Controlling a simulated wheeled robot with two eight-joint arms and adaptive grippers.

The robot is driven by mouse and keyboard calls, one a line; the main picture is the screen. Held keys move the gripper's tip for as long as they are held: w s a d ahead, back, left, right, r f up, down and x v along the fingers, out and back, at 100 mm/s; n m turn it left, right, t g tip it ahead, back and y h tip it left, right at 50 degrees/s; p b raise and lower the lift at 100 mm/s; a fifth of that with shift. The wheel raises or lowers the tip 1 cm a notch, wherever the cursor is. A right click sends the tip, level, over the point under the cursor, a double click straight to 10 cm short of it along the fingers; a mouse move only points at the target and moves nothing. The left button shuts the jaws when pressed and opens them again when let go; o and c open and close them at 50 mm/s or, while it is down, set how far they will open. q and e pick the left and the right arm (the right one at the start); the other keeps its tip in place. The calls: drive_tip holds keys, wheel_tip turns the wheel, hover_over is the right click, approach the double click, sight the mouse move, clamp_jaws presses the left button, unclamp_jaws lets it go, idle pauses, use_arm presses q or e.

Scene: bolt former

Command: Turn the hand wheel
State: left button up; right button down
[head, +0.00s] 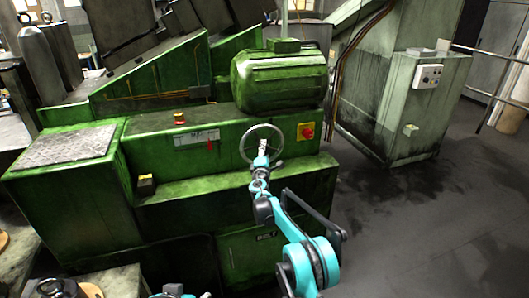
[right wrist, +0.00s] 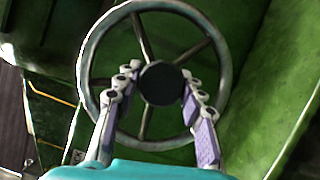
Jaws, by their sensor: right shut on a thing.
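The hand wheel (head: 241,147) is a grey metal ring on the front of the green machine, below the motor. In the right wrist view the hand wheel (right wrist: 84,66) shows its rim, spokes and dark round hub. My right gripper (head: 262,147) is at the middle of the wheel. In the right wrist view my right gripper (right wrist: 159,78) has its two fingers on either side of the hub, shut on the wheel there. The fingertips hide parts of the spokes. My left gripper cannot be made out; only a bit of teal arm shows at the bottom edge.
The green machine (head: 170,215) fills the left and middle. A red switch on a yellow plate (head: 306,131) sits right of the wheel. A green motor (head: 281,82) is above it. A grey-green cabinet (head: 395,120) stands at the right. The dark floor (head: 430,220) at the right is clear.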

drive_tip(key=shift+f+n, duration=0.1)
drive_tip(key=shift+n, duration=0.5)
drive_tip(key=shift+t, duration=0.3)
drive_tip(key=c, duration=0.9)
unclamp_jaws()
drive_tip(key=s+f, duration=0.1)
drive_tip(key=s, duration=1.1)
drive_tip(key=shift+a+f, duration=0.2)
drive_tip(key=shift+a, duration=0.2)
drive_tip(key=shift+w, duration=0.1)
